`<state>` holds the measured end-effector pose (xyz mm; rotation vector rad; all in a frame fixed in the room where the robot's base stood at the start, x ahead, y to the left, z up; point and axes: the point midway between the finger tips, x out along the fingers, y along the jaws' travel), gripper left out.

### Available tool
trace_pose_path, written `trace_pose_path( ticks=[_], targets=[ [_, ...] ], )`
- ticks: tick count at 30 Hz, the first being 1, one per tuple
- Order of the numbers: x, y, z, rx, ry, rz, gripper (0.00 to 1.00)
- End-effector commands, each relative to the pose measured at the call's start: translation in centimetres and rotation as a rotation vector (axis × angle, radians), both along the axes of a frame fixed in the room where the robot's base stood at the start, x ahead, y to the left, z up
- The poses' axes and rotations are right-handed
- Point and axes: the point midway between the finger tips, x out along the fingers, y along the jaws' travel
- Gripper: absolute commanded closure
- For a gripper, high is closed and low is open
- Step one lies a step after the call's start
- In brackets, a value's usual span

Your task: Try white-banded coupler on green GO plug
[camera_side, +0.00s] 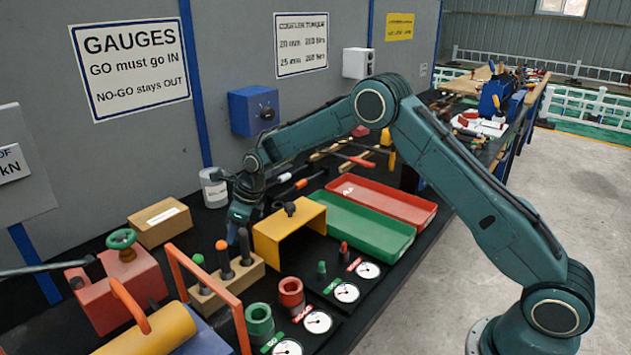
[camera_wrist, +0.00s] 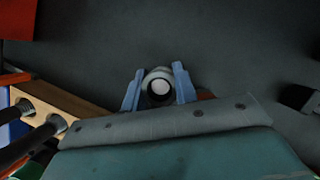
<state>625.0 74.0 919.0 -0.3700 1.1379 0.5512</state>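The green GO plug (camera_side: 322,269) stands upright on the black bench, in front of the green tray. In the wrist view a dark round piece with a white centre (camera_wrist: 160,87) lies between the two fingers (camera_wrist: 159,80). It looks like the white-banded coupler, but its band cannot be made out. The fingers flank it closely; whether they press on it is unclear. In the side view my gripper mostly hides it.
A red plug (camera_side: 343,251) stands beside the green one, with dial gauges (camera_side: 346,292). A yellow bridge-shaped stand (camera_side: 285,235) lies between my gripper and the plugs. Green-topped (camera_side: 198,261) and orange-topped (camera_side: 221,246) rods stand in the rack. An orange frame (camera_side: 205,290) rises in front.

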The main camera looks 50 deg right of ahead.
Motion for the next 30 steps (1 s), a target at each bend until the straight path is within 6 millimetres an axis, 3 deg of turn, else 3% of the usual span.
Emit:
trace_pose_path(
  ticks=[3, 17, 23, 30],
  targets=[
    [0.0, 0.0, 0.1, 0.000, -0.002, 0.000, 1.00],
    [0.1, 0.0, 1.1, 0.001, -0.005, 0.000, 1.00],
    [0.1, 0.0, 3.5, 0.001, -0.006, -0.001, 1.00],
    [0.2, 0.0, 8.0, 0.001, -0.008, -0.002, 1.00]
  ],
)
